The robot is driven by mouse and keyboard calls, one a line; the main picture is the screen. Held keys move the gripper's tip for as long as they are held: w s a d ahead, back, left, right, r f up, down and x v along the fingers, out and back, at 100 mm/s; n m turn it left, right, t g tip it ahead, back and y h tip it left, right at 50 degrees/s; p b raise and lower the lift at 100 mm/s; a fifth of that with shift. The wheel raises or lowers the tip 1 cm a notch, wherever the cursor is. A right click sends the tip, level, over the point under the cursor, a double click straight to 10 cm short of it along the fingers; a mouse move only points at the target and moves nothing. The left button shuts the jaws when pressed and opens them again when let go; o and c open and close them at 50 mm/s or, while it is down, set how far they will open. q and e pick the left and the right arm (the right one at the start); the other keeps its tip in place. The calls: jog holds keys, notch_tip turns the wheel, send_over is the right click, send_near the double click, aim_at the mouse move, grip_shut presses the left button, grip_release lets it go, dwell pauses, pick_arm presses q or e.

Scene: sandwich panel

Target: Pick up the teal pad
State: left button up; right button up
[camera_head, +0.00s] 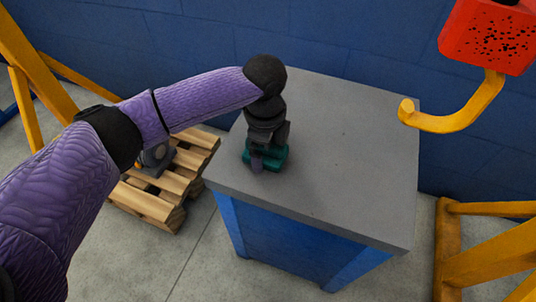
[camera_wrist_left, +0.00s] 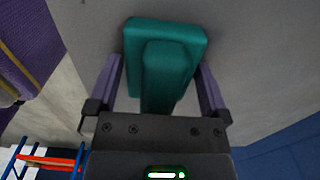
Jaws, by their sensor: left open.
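The teal pad (camera_head: 279,157) lies on the grey tabletop (camera_head: 345,150) near its left edge, partly hidden under my left gripper (camera_head: 257,163). In the left wrist view the teal pad (camera_wrist_left: 165,45) shows as a wide block with a narrower raised part running toward the gripper. My left gripper (camera_wrist_left: 160,85) is open, with one purple finger on each side of the raised part. Gaps show between the fingers and that part. My right gripper is not in view.
The tabletop to the right of the pad is clear. A red box with a yellow hooked arm (camera_head: 460,118) hangs at the upper right. A wooden pallet (camera_head: 150,205) with a grey part on it stands on the floor at left. Yellow frames (camera_head: 470,255) stand at both sides.

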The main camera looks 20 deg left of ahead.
pick_arm(q)
jog(key=shift+r, duration=0.15)
jog(key=c, duration=1)
notch_tip(320, 180, up, 10)
jog(key=p, duration=0.7)
jog(key=shift+r, duration=0.25)
jog(key=shift+f, duration=0.25)
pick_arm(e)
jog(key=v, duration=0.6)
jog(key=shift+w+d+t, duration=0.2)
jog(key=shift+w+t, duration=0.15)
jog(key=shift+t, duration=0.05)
